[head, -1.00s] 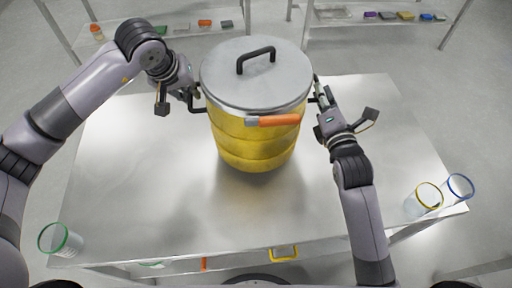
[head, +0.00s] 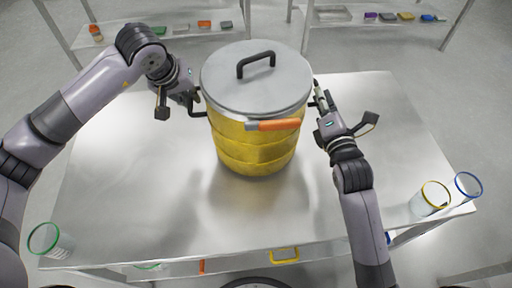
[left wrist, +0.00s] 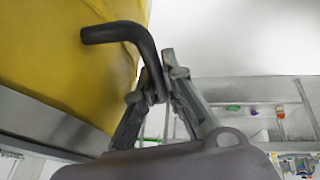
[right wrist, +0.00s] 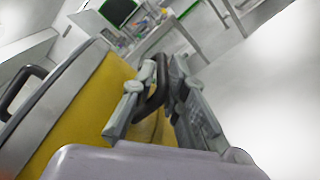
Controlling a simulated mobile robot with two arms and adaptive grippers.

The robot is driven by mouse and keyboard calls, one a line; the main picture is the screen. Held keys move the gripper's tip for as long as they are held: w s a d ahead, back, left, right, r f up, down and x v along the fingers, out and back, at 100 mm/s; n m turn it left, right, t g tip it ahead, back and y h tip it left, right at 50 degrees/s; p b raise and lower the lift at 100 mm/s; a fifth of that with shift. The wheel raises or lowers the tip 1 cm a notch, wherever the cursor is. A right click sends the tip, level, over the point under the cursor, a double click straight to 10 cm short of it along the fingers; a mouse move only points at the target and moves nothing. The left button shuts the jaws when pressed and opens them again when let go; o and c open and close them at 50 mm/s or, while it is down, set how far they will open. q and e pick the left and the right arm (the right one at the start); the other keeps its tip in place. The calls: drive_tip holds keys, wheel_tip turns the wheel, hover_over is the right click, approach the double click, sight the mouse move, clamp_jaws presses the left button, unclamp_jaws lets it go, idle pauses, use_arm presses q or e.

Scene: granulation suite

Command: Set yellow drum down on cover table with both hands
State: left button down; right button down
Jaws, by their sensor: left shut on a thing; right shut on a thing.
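The yellow drum (head: 255,150) is upright, with a grey lid that has a black top handle and an orange-handled clasp at the front. It is over the middle of the shiny metal cover table (head: 130,190); I cannot tell whether its base touches the top. My left gripper (head: 194,98) is shut on the drum's black left side handle, which shows in the left wrist view (left wrist: 125,34). My right gripper (head: 318,100) is shut on the black right side handle, seen in the right wrist view (right wrist: 155,90).
A green-rimmed beaker (head: 48,241) stands at the table's front left corner. A yellow-rimmed beaker (head: 430,200) and a blue-rimmed beaker (head: 466,188) stand at the right edge. Shelves with small items (head: 205,25) are behind. The tabletop around the drum is clear.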

use_arm(q)
drive_tip(key=shift+w+a+f+b, duration=0.1)
drive_tip(key=shift+a+f+b, duration=0.15)
drive_tip(key=shift+f+b, duration=0.4)
use_arm(e)
drive_tip(key=shift+d+f, duration=0.25)
drive_tip(key=shift+f, duration=0.4)
use_arm(q)
drive_tip(key=c, duration=2.1)
unclamp_jaws()
drive_tip(key=shift+f, duration=0.15)
drive_tip(key=shift+c, duration=0.2)
use_arm(e)
drive_tip(key=c, duration=2.1)
unclamp_jaws()
drive_tip(key=shift+f, duration=0.2)
use_arm(q)
drive_tip(key=o, duration=0.4)
use_arm(e)
drive_tip(key=o, duration=0.4)
drive_tip(key=shift+a+r, duration=0.1)
drive_tip(key=shift+r, duration=0.05)
use_arm(q)
drive_tip(key=shift+o, duration=0.3)
drive_tip(key=shift+d, duration=0.2)
use_arm(e)
drive_tip(key=shift+o, duration=0.6)
drive_tip(key=shift+s, duration=0.1)
